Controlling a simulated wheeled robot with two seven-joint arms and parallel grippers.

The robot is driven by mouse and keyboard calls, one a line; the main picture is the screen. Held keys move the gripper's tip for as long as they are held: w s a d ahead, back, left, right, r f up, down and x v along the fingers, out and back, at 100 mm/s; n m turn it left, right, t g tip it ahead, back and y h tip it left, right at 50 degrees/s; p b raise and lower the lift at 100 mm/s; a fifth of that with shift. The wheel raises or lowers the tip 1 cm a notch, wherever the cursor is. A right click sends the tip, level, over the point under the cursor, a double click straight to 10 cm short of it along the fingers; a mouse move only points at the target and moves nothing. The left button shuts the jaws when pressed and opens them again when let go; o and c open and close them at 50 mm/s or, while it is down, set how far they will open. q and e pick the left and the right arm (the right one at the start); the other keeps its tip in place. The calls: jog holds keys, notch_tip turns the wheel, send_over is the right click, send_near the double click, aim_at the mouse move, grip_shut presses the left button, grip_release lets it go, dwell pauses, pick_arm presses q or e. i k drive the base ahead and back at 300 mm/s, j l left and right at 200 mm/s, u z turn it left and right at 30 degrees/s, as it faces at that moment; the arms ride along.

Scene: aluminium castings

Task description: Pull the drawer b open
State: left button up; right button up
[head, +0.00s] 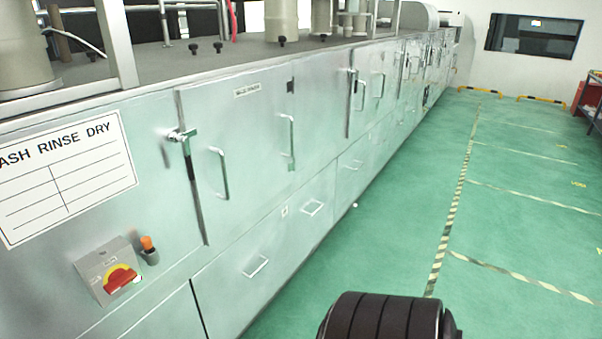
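A long row of pale metal cabinets runs from the left foreground to the far back. Low along it are drawer fronts with bar handles. The nearest drawer front (228,290) has a handle (255,266), and a second handle (312,208) sits farther along, with a small label (284,211) nearby. Another low handle (355,166) is farther back. The drawer fronts look flush and shut. I cannot read which one is drawer b. Neither of my grippers is in view.
Above the drawers are shut doors (245,135) with upright handles and a protruding latch (180,136). A red rotary switch (120,279) on a box sticks out at lower left. The green floor (400,200) beside the cabinets is clear, with striped tape lines.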

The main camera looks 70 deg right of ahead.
aim_at(228, 292)
jog(key=z, duration=2.1)
jog(key=i+l+u, duration=0.35)
jog(key=i, duration=0.45)
jog(key=i+l+u, duration=0.35)
jog(key=i+l, duration=0.3)
jog(key=i+l+u, duration=0.35)
jog(key=i+l, duration=0.35)
jog(key=l, duration=0.15)
